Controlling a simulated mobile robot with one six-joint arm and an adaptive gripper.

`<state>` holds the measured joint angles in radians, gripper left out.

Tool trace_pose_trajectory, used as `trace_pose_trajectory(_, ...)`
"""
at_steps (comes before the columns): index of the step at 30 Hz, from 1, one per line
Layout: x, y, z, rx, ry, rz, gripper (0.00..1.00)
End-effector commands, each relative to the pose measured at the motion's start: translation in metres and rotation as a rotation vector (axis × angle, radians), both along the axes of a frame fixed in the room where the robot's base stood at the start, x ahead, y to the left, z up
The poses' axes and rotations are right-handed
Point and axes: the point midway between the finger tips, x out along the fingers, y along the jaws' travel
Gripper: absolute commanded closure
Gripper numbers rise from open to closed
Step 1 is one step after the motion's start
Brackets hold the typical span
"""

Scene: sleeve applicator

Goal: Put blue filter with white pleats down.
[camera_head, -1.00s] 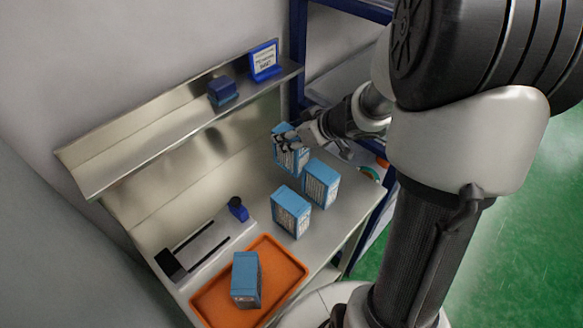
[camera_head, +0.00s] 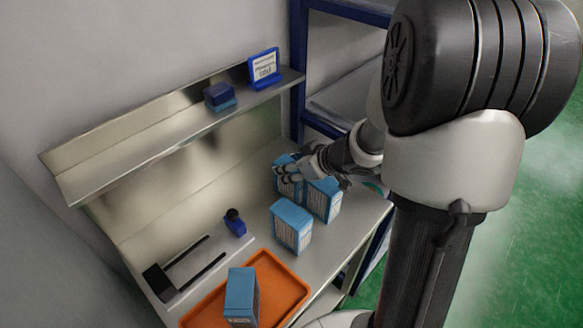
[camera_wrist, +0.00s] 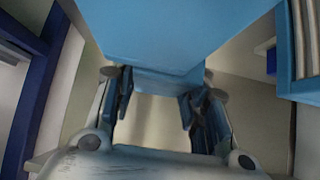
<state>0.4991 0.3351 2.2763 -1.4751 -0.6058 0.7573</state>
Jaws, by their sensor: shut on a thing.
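My gripper (camera_head: 289,172) is shut on a blue filter with white pleats (camera_head: 282,187) at the back right of the workbench. Its fingers partly hide the filter's top. Two similar filters stand upright in front of it, one to the right (camera_head: 324,203) and one nearer (camera_head: 292,233). I cannot tell whether the held filter touches the bench or its neighbour. In the wrist view, the held filter (camera_wrist: 175,35) fills the top middle, between the fingers of my gripper (camera_wrist: 160,95). Part of another filter (camera_wrist: 302,45) shows at the right edge.
An orange tray (camera_head: 290,281) at the front holds another blue filter (camera_head: 241,300). A grey fixture with black rails (camera_head: 185,265) and a small blue item (camera_head: 235,222) sit left. A shelf (camera_head: 160,145) above carries a blue box (camera_head: 219,97) and a sign (camera_head: 264,68).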

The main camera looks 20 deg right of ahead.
Motion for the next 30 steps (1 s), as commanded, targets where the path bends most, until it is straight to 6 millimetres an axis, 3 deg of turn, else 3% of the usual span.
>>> trace_pose_trajectory(1,0.0,0.0,-0.003,0.001,0.001,0.0,1.0)
trace_pose_trajectory(2,0.0,0.0,-0.003,0.001,0.001,0.0,0.58)
trace_pose_trajectory(9,0.0,0.0,-0.002,0.001,0.001,0.0,0.42)
trace_pose_trajectory(21,0.0,0.0,0.0,0.0,0.0,0.0,0.39)
trace_pose_trajectory(26,-0.011,-0.005,0.016,0.0,0.001,-0.004,0.39)
trace_pose_trajectory(30,-0.031,-0.014,0.039,0.0,0.0,-0.005,0.39)
